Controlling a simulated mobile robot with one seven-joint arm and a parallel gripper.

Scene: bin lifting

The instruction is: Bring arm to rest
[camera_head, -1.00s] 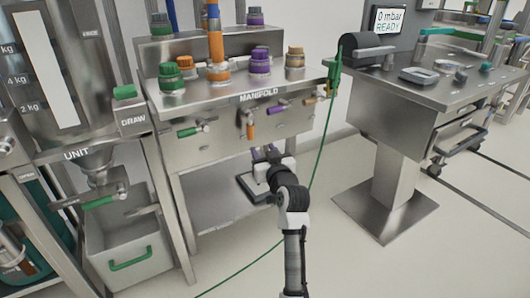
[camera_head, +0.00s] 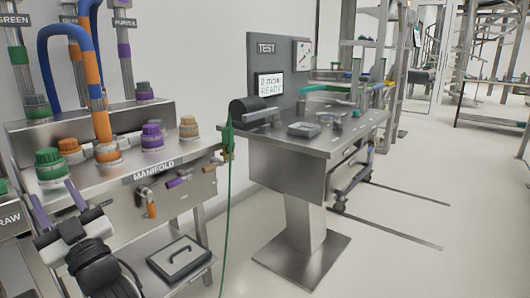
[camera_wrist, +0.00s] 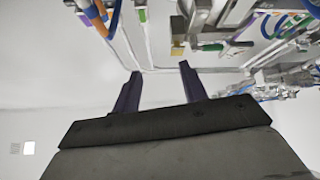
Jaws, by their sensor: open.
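My gripper (camera_head: 56,203) is in the lower left of the head view, in front of the left part of the manifold bench (camera_head: 110,195). Its two purple fingers point up and stand apart with nothing between them. In the wrist view the two dark purple fingers (camera_wrist: 159,85) also stand apart and empty, and the picture looks upside down or steeply tilted. Part of my arm shows below the gripper at the lower left edge of the head view.
The manifold carries green, orange, purple and tan caps and a blue and orange hose (camera_head: 97,85). A test stand (camera_head: 290,165) with a screen is at centre. A green hose (camera_head: 227,215) hangs between. Floor at right is clear.

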